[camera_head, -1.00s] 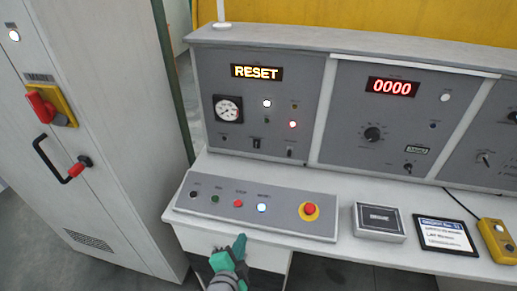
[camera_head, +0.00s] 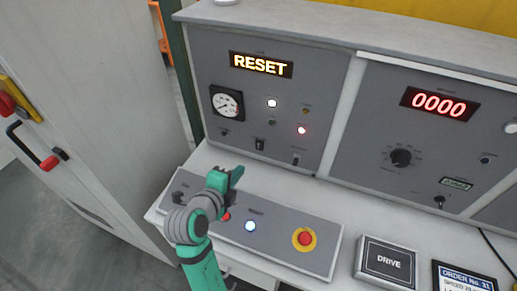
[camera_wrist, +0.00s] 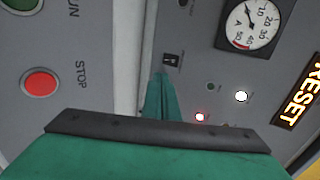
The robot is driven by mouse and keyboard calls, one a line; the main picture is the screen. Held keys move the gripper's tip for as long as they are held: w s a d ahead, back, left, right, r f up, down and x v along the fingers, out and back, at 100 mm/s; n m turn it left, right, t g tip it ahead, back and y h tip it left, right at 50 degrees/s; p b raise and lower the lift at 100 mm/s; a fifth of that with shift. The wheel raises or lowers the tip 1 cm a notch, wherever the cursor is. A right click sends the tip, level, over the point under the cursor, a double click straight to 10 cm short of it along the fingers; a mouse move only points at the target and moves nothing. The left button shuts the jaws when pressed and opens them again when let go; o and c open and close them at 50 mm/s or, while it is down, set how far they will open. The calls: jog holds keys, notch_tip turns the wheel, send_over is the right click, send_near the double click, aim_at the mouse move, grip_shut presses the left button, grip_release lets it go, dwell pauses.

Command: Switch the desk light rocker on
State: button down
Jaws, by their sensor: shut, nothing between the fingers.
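A small black rocker switch (camera_head: 260,144) sits low on the left upright panel, right of and below the round gauge. Its label is too small to read, so I cannot confirm that it is the desk light rocker. The rocker also shows in the wrist view (camera_wrist: 171,59), just beyond my green fingertips. My gripper (camera_head: 236,176) is shut and empty, over the sloped button console and in front of the panel. The fingers (camera_wrist: 160,98) look apart from the rocker. Which side of the rocker is pressed in cannot be told.
The sloped console (camera_head: 280,252) below carries a red stop button (camera_wrist: 40,82), a lit white button (camera_head: 250,226) and a yellow-ringed red emergency button (camera_head: 304,238). The panel bears a gauge (camera_head: 227,103), lit lamps and a RESET display (camera_head: 261,64). A cabinet (camera_head: 100,90) stands left.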

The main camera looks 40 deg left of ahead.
jog(key=shift+d, duration=0.1)
send_near(259, 150)
jog(key=x, duration=0.5)
jog(key=shift+w+a+f, duration=0.2)
jog(key=shift+w, duration=0.25)
jog(key=shift+a+f, duration=0.1)
